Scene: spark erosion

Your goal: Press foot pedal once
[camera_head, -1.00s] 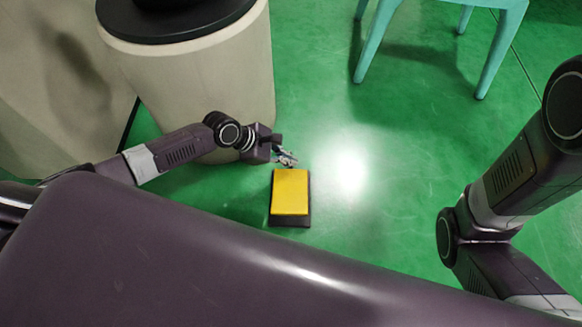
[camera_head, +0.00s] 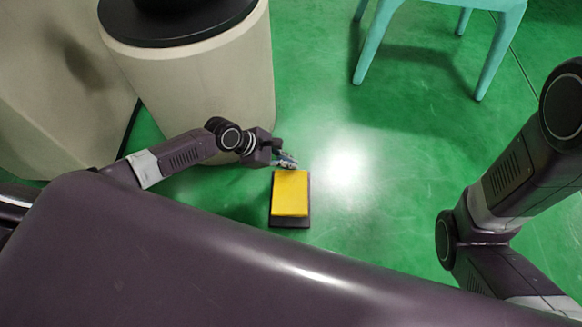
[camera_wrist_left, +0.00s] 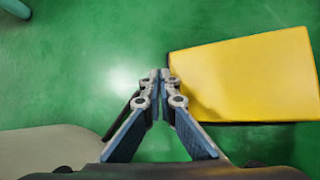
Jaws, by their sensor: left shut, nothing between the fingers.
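The foot pedal (camera_head: 290,195) is a yellow plate on a dark base, lying on the green floor near the middle of the head view. In the left wrist view the yellow pedal (camera_wrist_left: 250,80) fills the right side. My left gripper (camera_head: 290,163) is at the pedal's far edge, its fingers shut and empty. In the wrist view the closed fingertips (camera_wrist_left: 160,76) are just left of the pedal's edge. I cannot tell whether they touch it. My right arm shows at the right, but its gripper is out of view.
A beige cylindrical pedestal (camera_head: 200,80) with a black top stands behind my left arm. A larger beige block (camera_head: 50,90) is at the far left. A teal stool (camera_head: 430,30) stands at the back right. The green floor right of the pedal is clear.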

